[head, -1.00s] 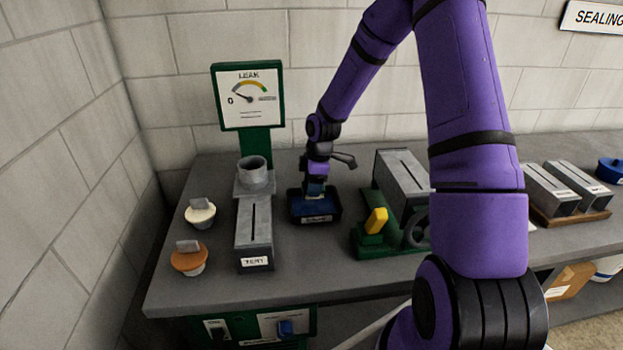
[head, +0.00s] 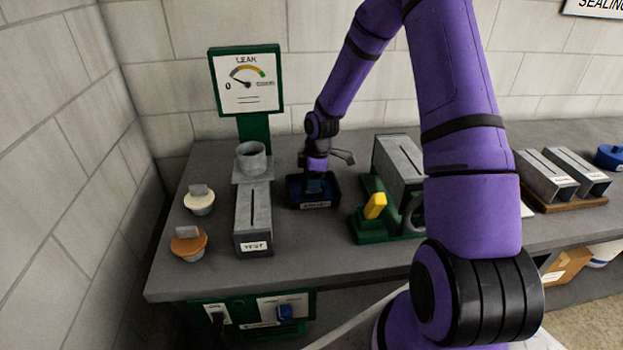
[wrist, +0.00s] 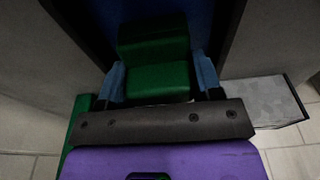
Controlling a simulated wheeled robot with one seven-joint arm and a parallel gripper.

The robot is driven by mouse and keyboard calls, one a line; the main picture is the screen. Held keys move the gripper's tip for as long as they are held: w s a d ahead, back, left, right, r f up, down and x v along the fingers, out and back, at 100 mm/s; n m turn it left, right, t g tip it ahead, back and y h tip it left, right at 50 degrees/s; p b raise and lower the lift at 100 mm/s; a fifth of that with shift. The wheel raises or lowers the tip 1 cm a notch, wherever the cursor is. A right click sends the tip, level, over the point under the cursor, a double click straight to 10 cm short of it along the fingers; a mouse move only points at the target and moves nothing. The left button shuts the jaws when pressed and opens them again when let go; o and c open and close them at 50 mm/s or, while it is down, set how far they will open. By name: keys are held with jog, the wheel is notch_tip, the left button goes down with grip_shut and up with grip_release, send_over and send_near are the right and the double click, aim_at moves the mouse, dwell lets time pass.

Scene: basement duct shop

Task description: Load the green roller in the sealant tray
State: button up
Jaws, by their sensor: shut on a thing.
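The sealant tray (head: 335,200) is a small dark box with a blue inside and a white label on its front, standing on the bench right of the grey TEST duct. My gripper (head: 315,182) reaches down into it in the head view. In the wrist view, my blue-fingered gripper (wrist: 160,78) is shut on the green roller (wrist: 153,45), which lies between the fingers over the blue tray floor (wrist: 205,12). The dark tray walls rise on both sides. Whether the roller touches the blue floor I cannot tell. The head view hides the roller behind my gripper.
The grey TEST duct (head: 253,215) with its round collar stands left of the tray, before the leak gauge (head: 246,85). Right is a green stand (head: 385,226) with a yellow handle and grey duct. A white cap (head: 199,203) and an orange cap (head: 188,246) are at left.

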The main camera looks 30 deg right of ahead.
jog(key=shift+f, duration=0.6)
dwell(1.6)
jog(key=shift+r, duration=0.1)
jog(key=shift+r, duration=3.45)
